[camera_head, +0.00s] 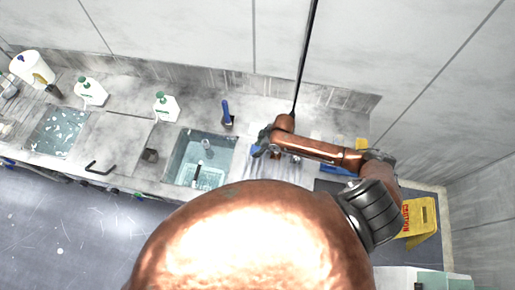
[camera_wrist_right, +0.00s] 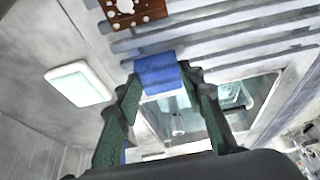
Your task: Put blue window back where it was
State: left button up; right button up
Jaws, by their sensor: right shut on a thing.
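My right gripper (camera_head: 268,142) is over the counter, just right of the middle sink. In the right wrist view its green fingers (camera_wrist_right: 160,82) are shut on a small blue thing with a pale lower part, the blue window (camera_wrist_right: 155,72) as far as I can tell. In the head view the gripper and arm mostly hide it. Another blue item with a dark base (camera_head: 227,113) stands at the back of the counter, left of the gripper. My left gripper is not in view.
The sink (camera_head: 183,163) has a clear vessel and a basket in it. White bottles (camera_head: 165,106) and a white jug (camera_head: 33,66) stand further left. A yellow caution sign (camera_head: 420,220) is at the right. A thin dark pole (camera_head: 305,55) rises behind my arm.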

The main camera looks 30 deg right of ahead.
jog(key=o, duration=1.2)
jog(key=b+v, duration=0.1)
jog(key=v, duration=1.1)
jog(key=shift+w, duration=0.1)
jog(key=shift+a, duration=0.1)
